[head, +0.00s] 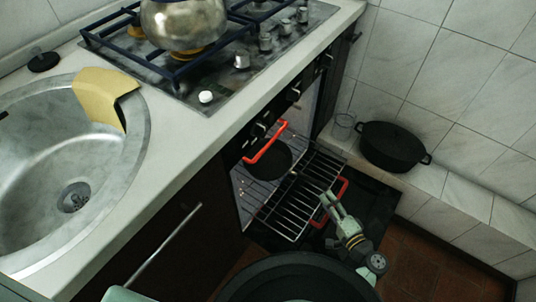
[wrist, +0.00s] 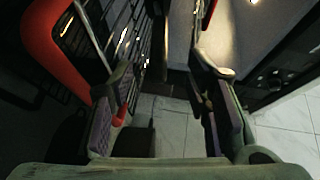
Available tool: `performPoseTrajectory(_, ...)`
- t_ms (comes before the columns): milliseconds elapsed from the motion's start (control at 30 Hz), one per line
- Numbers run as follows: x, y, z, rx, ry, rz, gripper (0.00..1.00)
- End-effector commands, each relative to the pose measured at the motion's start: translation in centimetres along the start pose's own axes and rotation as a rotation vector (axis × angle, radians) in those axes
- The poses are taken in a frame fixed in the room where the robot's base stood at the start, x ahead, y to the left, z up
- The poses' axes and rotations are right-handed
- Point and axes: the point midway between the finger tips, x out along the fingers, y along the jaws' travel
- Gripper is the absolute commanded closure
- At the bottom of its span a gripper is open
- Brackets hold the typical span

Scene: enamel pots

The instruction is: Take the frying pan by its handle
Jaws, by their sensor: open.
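A dark round disc (head: 270,158), which looks like the frying pan, lies inside the open oven on a wire rack. I cannot make out its handle for sure. A red bracket-shaped bar (head: 267,142) crosses near it at the oven mouth. My gripper (head: 330,200) is open and empty, low over the pulled-out wire rack, beside a second red bar (head: 343,190). The pan is apart from it, further left and up. In the wrist view, my two fingers (wrist: 165,75) are spread with nothing between them, and a thick red bar (wrist: 50,50) is close on the left.
A black two-handled pot (head: 393,148) and a glass (head: 343,125) stand on the tiled ledge at right. The counter holds a sink (head: 40,190), a yellow cloth (head: 100,95) and a stove with a metal kettle or pot (head: 183,22). Brown floor (head: 430,265) is clear at lower right.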

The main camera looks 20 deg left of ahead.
Motion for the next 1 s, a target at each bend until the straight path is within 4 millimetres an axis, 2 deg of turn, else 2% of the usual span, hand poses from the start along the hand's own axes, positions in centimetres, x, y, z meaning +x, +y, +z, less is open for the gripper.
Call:
performPoseTrajectory(67, -0.9, 0.6, 0.0, 0.027, 0.013, -0.011, 0.56)
performPoseTrajectory(167, -0.5, 0.7, 0.0, 0.036, 0.018, -0.02, 0.56)
performPoseTrajectory(400, 3.3, 0.5, -0.1, 0.035, 0.016, -0.02, 0.56)
performPoseTrajectory(567, 4.5, 0.5, -0.1, 0.034, 0.018, -0.019, 0.56)
performPoseTrajectory(833, 8.3, 0.3, -0.2, 0.034, 0.017, -0.02, 0.56)
performPoseTrajectory(1000, 9.5, 0.3, -0.3, 0.034, 0.018, -0.019, 0.56)
